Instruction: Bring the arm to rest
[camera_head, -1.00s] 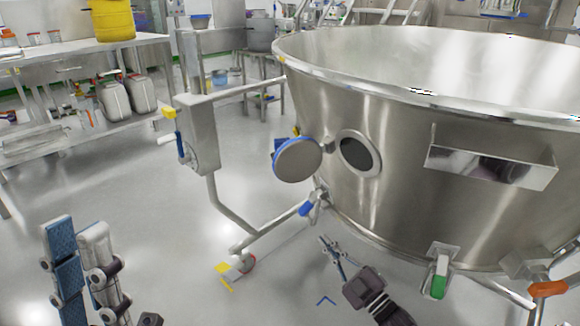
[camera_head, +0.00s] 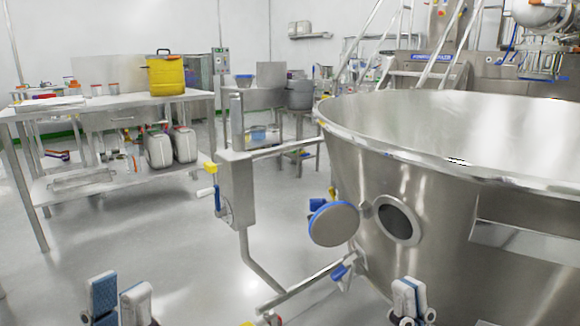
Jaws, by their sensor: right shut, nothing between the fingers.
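My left gripper (camera_head: 119,296) shows at the bottom left, its two pale fingers with blue pads pointing up and a gap between them. It is open and holds nothing that I can see. My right gripper (camera_head: 409,296) is at the bottom, right of the middle, in front of the large steel vessel's lower wall. Its fingers point up and are together, shut on nothing. Most of both arms is below the picture edge.
The large steel vessel (camera_head: 440,185) fills the right side, with its round hatch cover (camera_head: 333,224) swung open and its frame reaching left. A steel bench (camera_head: 120,117) with a yellow container (camera_head: 166,76) stands back left.

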